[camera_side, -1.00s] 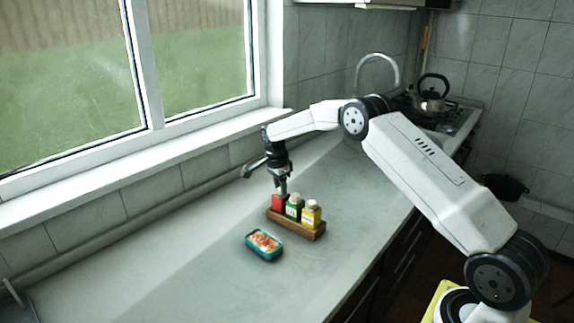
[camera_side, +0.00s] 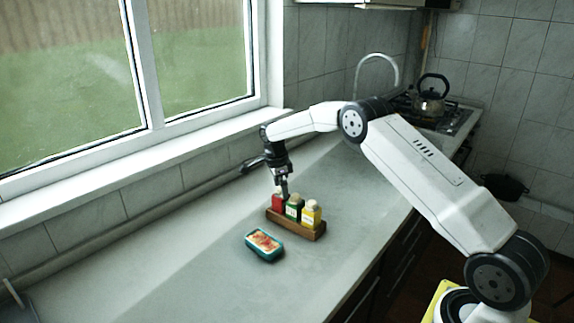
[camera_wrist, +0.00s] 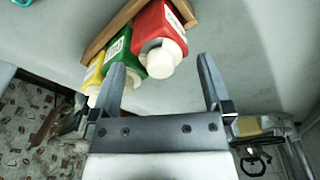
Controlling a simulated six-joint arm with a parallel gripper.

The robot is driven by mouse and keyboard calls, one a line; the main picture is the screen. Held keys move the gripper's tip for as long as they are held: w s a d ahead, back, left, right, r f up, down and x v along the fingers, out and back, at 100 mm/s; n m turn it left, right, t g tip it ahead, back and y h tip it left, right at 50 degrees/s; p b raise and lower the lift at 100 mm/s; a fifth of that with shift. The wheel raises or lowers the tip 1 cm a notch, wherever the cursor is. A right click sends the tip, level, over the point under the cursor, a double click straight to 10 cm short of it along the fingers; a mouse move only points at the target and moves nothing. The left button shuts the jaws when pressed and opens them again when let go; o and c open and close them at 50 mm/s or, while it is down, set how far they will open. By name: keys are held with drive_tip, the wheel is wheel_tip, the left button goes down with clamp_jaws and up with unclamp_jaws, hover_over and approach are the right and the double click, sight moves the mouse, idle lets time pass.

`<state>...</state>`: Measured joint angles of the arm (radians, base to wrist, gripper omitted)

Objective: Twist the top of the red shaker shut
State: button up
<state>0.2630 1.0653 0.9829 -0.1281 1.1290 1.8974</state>
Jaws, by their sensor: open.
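The red shaker (camera_side: 277,203) stands at the left end of a wooden rack (camera_side: 310,233) on the counter, beside a green shaker (camera_side: 294,207) and a yellow shaker (camera_side: 312,214). My gripper (camera_side: 284,190) is directly over the red shaker and hides its top in the side view. In the wrist view the red shaker (camera_wrist: 157,24) shows its cream top (camera_wrist: 161,60) between the fingers of my open gripper (camera_wrist: 160,75). The left finger overlaps the green shaker (camera_wrist: 121,47) in that view. I cannot tell whether either finger touches the top.
A teal dish with food (camera_side: 264,245) sits in front of the rack on the counter (camera_side: 200,270). The window wall runs along the left. A faucet (camera_side: 378,60) and a kettle on the stove (camera_side: 431,97) are farther back. The counter around the rack is largely clear.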

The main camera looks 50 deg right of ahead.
drive_tip(key=shift+r, duration=3.55)
drive_tip(key=shift+r, duration=0.15)
wheel_tip(320, 180, up, 8)
drive_tip(key=shift+w+a+f, duration=0.25)
drive_tip(key=shift+a, duration=0.2)
drive_tip(key=s+a+f+n+t, duration=0.1)
drive_tip(key=s+a+f+n, duration=0.2)
drive_tip(key=s+a+n, duration=0.2)
drive_tip(key=s+a+f+n+t, duration=0.1)
drive_tip(key=s+a+f+n, duration=0.2)
drive_tip(key=s+a+n, duration=0.3)
drive_tip(key=s+a+f+n+t+y, duration=0.1)
drive_tip(key=s+a+f+n, duration=0.2)
drive_tip(key=s+n, duration=1)
drive_tip(key=s+a, duration=0.2)
drive_tip(key=s, duration=0.4)
drive_tip(key=shift+a+f, duration=0.3)
drive_tip(key=shift+a, duration=0.1)
